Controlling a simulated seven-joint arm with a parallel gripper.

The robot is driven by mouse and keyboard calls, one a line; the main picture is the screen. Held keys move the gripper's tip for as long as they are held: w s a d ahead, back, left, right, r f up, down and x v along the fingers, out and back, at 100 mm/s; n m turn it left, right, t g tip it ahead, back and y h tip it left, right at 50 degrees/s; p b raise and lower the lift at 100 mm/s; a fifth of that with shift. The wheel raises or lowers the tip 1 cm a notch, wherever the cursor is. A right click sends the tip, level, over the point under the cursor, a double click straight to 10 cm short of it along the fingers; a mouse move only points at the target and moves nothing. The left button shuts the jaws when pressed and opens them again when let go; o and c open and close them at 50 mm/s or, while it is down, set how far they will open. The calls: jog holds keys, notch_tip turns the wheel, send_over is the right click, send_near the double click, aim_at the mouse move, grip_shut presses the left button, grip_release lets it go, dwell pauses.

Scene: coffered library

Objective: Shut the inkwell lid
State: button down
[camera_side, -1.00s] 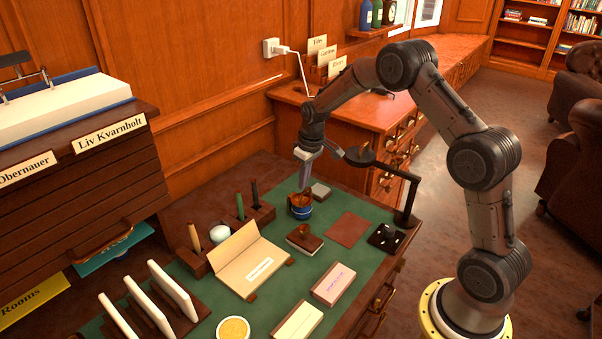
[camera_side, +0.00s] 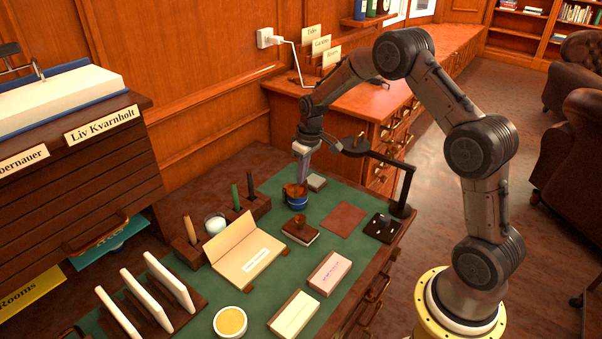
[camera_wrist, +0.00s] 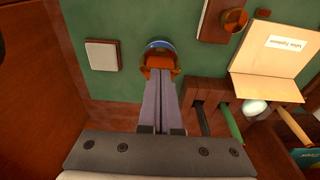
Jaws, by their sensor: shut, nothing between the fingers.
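The inkwell (camera_side: 297,201) is a small round pot with a blue body and a copper-brown lid, standing on the green desk top. It also shows in the wrist view (camera_wrist: 159,46), with the copper-brown lid (camera_wrist: 160,62) on the side nearest my fingers. My gripper (camera_side: 301,184) points down at the lid from above. In the wrist view my gripper (camera_wrist: 161,75) has its fingers together with nothing between them. The tips are at the lid or just over it; I cannot tell whether they touch. They partly hide the lid, so its exact angle is unclear.
A grey block (camera_side: 316,182) lies just behind the inkwell. A stamp on a wooden block (camera_side: 300,232) is in front. A pen rack (camera_side: 254,208) stands to the left. A dark jointed stand (camera_side: 405,190) rises at the right desk edge.

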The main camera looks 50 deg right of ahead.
jog(key=shift+r, duration=0.5)
jog(key=shift+w+r, duration=0.3)
jog(key=shift+r, duration=0.05)
jog(key=s+a+r+n+t, duration=0.1)
jog(key=a+r, duration=0.1)
jog(key=r, duration=0.9)
jog(key=s+a+r+t, duration=0.1)
jog(key=s+a+r, duration=0.15)
jog(key=r, duration=0.85)
jog(key=s+a+r+t, duration=0.1)
jog(key=s+a+r, duration=0.5)
jog(key=s, duration=0.3)
jog(key=s+a+t, duration=0.1)
jog(key=s+a, duration=0.2)
jog(key=s, duration=0.8)
jog(key=s+f, duration=0.8)
jog(key=s, duration=0.1)
jog(key=shift+a+f+m, duration=0.25)
jog(key=shift+f+m, duration=0.05)
jog(key=shift+m, duration=0.1)
